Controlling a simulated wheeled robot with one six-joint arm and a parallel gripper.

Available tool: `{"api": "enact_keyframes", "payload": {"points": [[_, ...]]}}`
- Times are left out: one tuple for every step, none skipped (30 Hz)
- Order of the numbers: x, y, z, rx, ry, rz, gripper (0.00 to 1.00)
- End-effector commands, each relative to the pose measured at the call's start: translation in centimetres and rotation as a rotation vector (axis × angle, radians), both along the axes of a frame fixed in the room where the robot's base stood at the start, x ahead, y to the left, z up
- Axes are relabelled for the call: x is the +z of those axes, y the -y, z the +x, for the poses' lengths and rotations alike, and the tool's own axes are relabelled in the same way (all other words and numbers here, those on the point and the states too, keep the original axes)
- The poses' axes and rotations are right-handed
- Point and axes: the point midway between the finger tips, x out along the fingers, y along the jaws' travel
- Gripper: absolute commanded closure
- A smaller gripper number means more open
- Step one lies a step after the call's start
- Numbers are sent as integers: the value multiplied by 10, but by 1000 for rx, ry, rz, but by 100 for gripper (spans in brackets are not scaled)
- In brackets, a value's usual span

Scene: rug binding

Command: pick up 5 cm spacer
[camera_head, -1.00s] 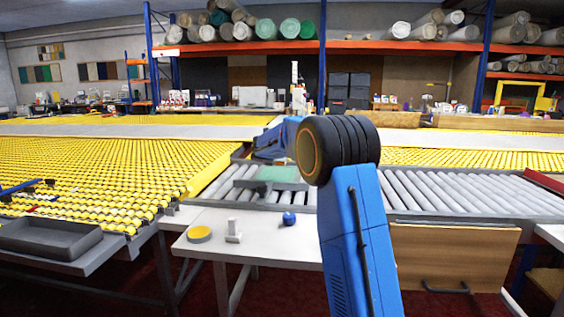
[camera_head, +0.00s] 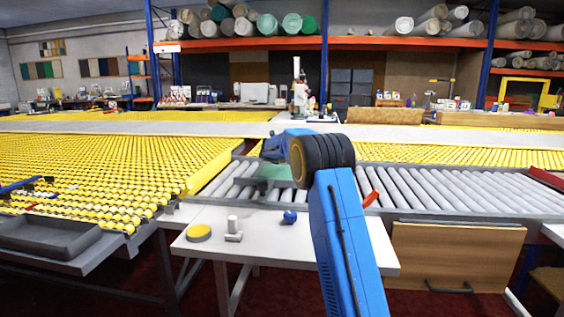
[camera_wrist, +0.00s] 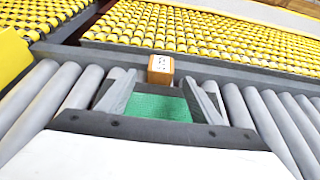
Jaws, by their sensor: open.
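A small orange-brown block (camera_wrist: 160,69) with a pale, marked face shows in the wrist view, at the far edge of the rollers. It looks like the spacer, but its marking is too small to read. My gripper (camera_wrist: 157,84) is open, its two grey fingers apart with nothing held. The block shows just beyond the fingertips, between them in the picture. A green piece (camera_wrist: 160,106) lies below the open jaws; it also shows in the head view (camera_head: 273,171). I cannot make out the block in the head view.
Grey rollers (camera_head: 440,187) run on both sides of my arm, with yellow roller tables (camera_head: 90,165) beyond. A red stick-like thing (camera_head: 371,199) shows beside my arm.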

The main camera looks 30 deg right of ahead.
Motion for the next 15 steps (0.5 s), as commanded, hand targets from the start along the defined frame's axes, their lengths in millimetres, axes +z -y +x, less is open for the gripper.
{"api": "enact_keyframes", "payload": {"points": [[-1,2,3,0,1,-1,41],[-1,3,4,0,1,-1,41],[-1,3,5,0,1,-1,41],[-2,4,5,0,0,-1,41],[-3,4,6,0,0,-1,41],[-4,6,8,-1,-1,-1,41],[-6,7,9,-1,-1,-1,41],[-7,8,11,-1,-1,-1,41],[-9,11,15,-1,-1,-1,41],[-11,13,18,-1,0,0,41],[-13,15,21,-2,0,0,41],[-16,18,25,-2,-1,0,41],[-18,20,28,-2,0,-1,41],[-19,22,30,-2,0,-1,41],[-20,24,34,-2,0,-1,41]]}}
